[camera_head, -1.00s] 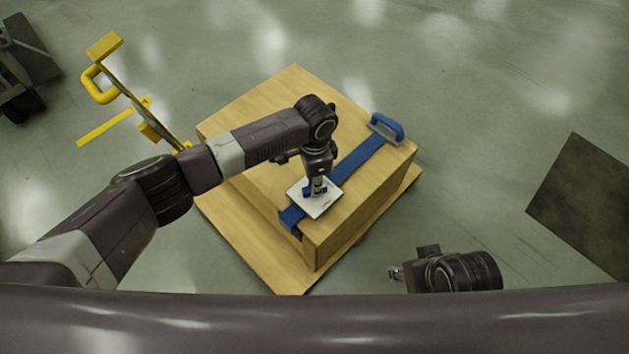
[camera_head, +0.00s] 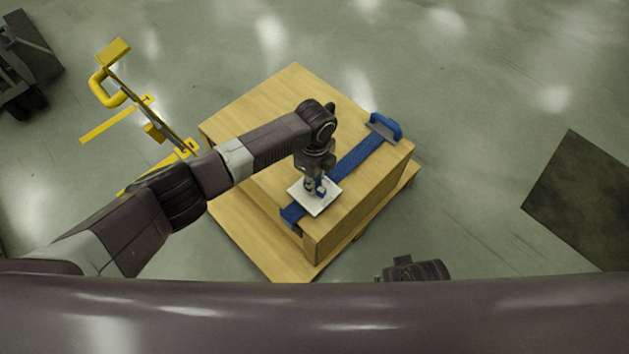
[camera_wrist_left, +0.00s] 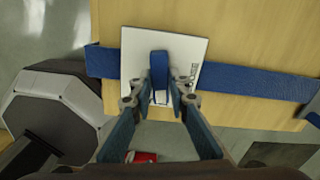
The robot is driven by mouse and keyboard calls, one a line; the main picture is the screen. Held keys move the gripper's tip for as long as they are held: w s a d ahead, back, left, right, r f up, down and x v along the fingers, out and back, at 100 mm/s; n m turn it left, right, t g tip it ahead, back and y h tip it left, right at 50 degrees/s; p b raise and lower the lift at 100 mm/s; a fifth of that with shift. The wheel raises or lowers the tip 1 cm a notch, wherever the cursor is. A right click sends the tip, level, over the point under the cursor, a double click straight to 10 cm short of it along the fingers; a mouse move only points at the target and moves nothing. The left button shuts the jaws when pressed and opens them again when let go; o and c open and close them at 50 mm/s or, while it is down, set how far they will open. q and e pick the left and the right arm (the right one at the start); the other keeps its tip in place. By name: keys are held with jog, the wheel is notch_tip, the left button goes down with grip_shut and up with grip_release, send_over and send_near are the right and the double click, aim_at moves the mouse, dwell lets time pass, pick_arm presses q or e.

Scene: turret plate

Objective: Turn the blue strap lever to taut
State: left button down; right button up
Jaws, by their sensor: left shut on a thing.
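The blue lever (camera_wrist_left: 159,68) is on a white plate (camera_wrist_left: 136,42) over the blue strap. In the left wrist view the lever lies crosswise to the strap. Small dark marks on the plate, right of the lever, are too small to read. The plate (camera_head: 309,205) also shows in the head view, on top of the wooden crate. My left gripper (camera_head: 319,190) points down at the plate; its fingers (camera_wrist_left: 159,100) are shut on the lever. My right wrist shows at the bottom edge of the head view, with its fingertips mostly hidden.
The crate stands on a wooden pallet (camera_head: 262,257). A yellow-handled cart (camera_head: 105,90) stands at left. A dark mat (camera_head: 585,195) lies at right on open floor.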

pick_arm(q)
jog(key=shift+m, duration=1.1)
pick_arm(e)
jog(key=shift+s+f, duration=0.1)
jog(key=shift+f, duration=0.25)
pick_arm(q)
jog(key=c, duration=1.8)
grip_release()
jog(key=shift+c, duration=0.2)
jog(key=shift+r, duration=0.1)
notch_tip(320, 180, up, 12)
